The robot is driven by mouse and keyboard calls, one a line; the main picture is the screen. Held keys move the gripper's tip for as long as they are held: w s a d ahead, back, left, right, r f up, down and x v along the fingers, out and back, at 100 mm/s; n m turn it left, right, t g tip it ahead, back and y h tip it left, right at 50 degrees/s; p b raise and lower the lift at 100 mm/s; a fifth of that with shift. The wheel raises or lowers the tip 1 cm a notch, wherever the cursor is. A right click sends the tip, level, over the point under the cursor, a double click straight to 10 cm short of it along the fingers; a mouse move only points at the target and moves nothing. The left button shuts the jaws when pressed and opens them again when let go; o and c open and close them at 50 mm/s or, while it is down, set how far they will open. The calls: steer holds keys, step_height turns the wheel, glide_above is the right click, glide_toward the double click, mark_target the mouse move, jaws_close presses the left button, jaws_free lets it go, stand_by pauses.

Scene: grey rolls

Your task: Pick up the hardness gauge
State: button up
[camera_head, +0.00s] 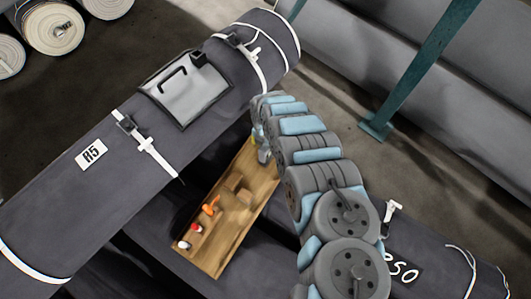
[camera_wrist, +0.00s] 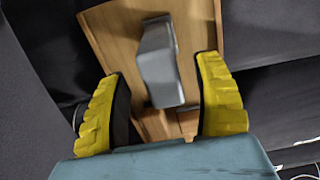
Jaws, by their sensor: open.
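A grey, box-like object, which looks like the hardness gauge (camera_wrist: 158,65), lies on the wooden board (camera_wrist: 206,22) in the wrist view. My gripper (camera_wrist: 160,72) is open, with one yellow finger on each side of the grey object. A gap shows between each finger and the object; I cannot tell how far above it the fingers are. In the head view my gripper (camera_head: 256,142) is over the far end of the wooden board (camera_head: 225,245), and my arm hides much of that end.
The board also bears an orange item (camera_head: 211,206), small red-and-white items (camera_head: 196,228) and wooden blocks (camera_head: 232,182). A green post (camera_head: 420,75) stands at right.

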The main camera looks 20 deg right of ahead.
steer(key=f, duration=0.1)
steer(key=f+b, duration=0.1)
steer(key=f, duration=0.1)
steer(key=shift+s+f, duration=0.2)
steer(key=shift+f, duration=0.1)
steer(key=shift+r, duration=0.1)
jaws_close()
steer(key=shift+w, duration=0.1)
